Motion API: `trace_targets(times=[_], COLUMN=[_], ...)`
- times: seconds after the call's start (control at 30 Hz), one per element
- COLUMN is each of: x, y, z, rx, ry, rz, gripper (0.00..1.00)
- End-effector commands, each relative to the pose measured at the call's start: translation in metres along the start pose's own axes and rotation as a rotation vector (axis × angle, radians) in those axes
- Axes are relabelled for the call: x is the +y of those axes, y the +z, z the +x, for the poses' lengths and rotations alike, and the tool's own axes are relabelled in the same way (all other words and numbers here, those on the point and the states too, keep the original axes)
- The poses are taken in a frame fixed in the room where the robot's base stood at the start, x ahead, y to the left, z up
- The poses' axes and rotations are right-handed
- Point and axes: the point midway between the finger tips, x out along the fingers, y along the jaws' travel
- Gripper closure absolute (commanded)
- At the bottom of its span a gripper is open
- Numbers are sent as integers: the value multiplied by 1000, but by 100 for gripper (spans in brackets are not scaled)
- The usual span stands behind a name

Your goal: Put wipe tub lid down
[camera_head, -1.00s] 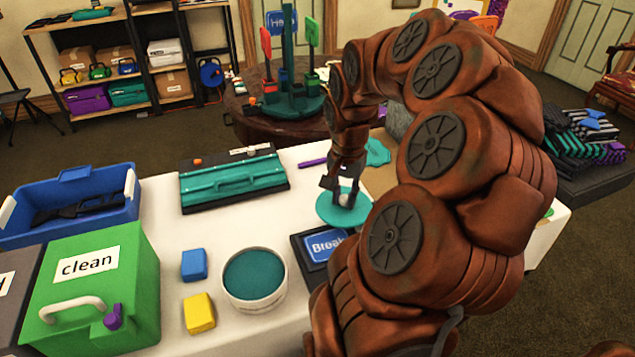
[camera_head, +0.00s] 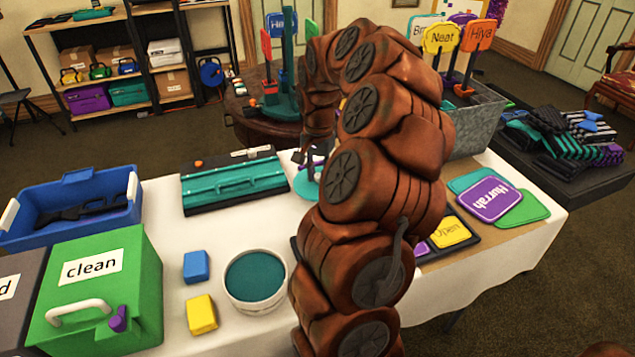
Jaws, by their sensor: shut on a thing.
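The wipe tub lid (camera_head: 304,189) is a teal disc, mostly hidden behind my arm; only its left part shows. My gripper (camera_head: 309,168) is just above it, partly hidden by my arm, and is shut on the lid. I cannot tell whether the lid touches the white table. A round white tub (camera_head: 254,307) with a teal top surface, apparently the wipe tub, stands uncovered on the table, nearer and to the left of the lid.
A teal and black case (camera_head: 235,180) lies left of the lid. A blue block (camera_head: 196,266) and yellow block (camera_head: 201,315) sit left of the tub, beside a green box (camera_head: 95,285) and blue crate (camera_head: 70,208). Signs (camera_head: 495,205) lie right of my arm.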

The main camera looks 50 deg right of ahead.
Motion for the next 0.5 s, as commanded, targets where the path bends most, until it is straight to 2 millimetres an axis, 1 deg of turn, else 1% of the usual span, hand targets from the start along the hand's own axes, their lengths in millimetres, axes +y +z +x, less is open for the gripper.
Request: trace_targets(times=[0.03, 0.33, 0.5], x=[-3, -1, -1], y=[-2, 0, -1], z=[1, 33, 35], rx=[-1, -2, 0], ry=[1, 2, 1], rz=[-1, -2, -2], gripper=[100, 100, 100])
